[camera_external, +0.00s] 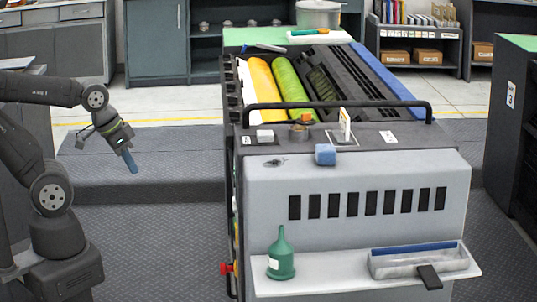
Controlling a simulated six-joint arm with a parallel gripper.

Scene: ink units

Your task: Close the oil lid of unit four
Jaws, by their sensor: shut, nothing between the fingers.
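A grey press unit (357,235) stands in the middle of the view. On its top, behind the front edge, a small white and orange plate (346,125) stands upright beside a pale square outline; it looks like a raised lid. I cannot read a unit number there, so I cannot tell whether this is unit four. My gripper (131,162) is shut and empty, pointing down in the air well to the left of the unit. It touches nothing.
A dark rail (335,104) arches over the unit's top. A blue block (325,154), a round brown knob (299,132) and a white block (265,136) sit near the plate. A green funnel bottle (281,257) and a tray (418,262) stand on the front shelf.

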